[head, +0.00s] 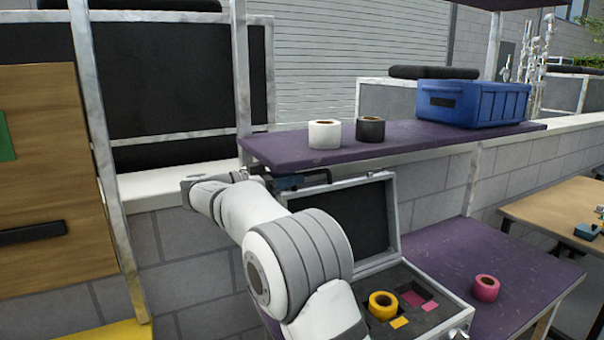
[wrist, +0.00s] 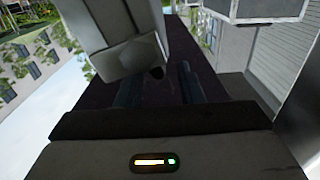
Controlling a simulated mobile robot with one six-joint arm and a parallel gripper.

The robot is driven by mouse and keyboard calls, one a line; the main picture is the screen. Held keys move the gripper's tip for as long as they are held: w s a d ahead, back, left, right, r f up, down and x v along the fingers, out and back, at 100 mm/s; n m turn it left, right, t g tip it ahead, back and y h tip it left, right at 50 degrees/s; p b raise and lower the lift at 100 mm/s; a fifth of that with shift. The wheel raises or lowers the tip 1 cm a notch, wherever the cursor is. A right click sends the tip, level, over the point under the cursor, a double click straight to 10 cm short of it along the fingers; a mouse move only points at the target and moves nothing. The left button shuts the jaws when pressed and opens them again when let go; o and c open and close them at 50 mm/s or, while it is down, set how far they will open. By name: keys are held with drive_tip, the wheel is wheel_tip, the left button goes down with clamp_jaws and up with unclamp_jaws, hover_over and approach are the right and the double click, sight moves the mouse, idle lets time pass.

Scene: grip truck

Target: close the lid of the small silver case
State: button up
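The small silver case stands open on the lower purple shelf in the head view. Its lid (head: 392,215) is raised, with a dark lining and a silver rim. Its base (head: 462,318) holds dark foam with a yellow tape roll (head: 382,305) and yellow and pink pieces. My arm hides the left part of the case. My gripper (head: 318,180) is by the lid's upper left edge, just under the upper shelf; whether it touches the lid is unclear. In the wrist view the dark fingers (wrist: 157,88) are apart, with no object clearly held between them.
The upper purple shelf (head: 290,148) is close above my gripper. It carries a white roll (head: 324,134), a black roll (head: 370,129) and a blue crate (head: 472,103). A pink roll (head: 486,288) stands right of the case. A wooden table (head: 555,205) is at right.

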drive_tip(key=shift+x, duration=1.9)
clamp_jaws()
